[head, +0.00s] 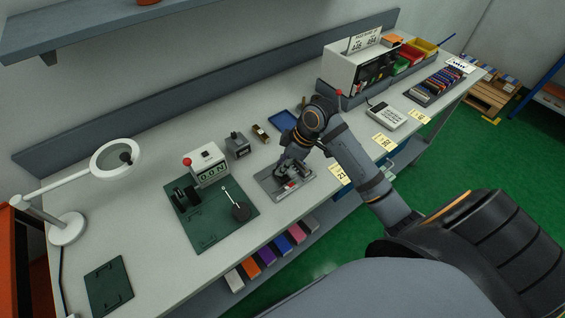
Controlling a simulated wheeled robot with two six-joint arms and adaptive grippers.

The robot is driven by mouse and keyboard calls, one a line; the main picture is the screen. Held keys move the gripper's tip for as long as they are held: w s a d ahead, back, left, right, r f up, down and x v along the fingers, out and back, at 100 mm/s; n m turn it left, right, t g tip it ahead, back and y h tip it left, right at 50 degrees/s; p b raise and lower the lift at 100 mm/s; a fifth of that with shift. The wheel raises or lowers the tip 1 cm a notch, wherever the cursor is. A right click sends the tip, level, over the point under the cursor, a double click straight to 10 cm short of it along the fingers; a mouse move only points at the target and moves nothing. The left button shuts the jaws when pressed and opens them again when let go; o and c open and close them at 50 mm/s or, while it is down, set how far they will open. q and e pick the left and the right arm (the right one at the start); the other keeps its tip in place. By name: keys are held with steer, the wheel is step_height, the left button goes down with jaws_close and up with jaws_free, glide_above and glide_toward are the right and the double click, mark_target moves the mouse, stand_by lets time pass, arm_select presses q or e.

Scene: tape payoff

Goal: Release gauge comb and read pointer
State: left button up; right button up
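My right gripper (287,172) is low over a grey plate fixture (268,190) near the bench's front edge, with a small red part (291,185) just below the fingers. The gripper and wrist hide much of the fixture. I cannot make out a gauge comb or a pointer there, nor whether the fingers are apart or closed on something. My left gripper is not in view.
A green board (205,235) left of the fixture carries a counter box (210,166) with a red knob, black parts and a dark disc with a thin rod. A lamp (68,228) stands far left. A calculator-like device (384,115) and yellow cards lie right.

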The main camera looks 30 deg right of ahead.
steer(key=shift+o, duration=1.1)
steer(key=shift+d, duration=0.3)
steer(key=shift+o, duration=0.9)
steer(key=shift+d, duration=0.1)
steer(key=shift+a, duration=0.2)
steer(key=shift+w, duration=0.1)
steer(key=shift+r, duration=0.15)
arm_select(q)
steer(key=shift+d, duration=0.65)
arm_select(e)
steer(key=v, duration=1.1)
steer(key=shift+s+r, duration=0.25)
steer(key=shift+r, duration=0.05)
steer(key=shift+d, duration=0.1)
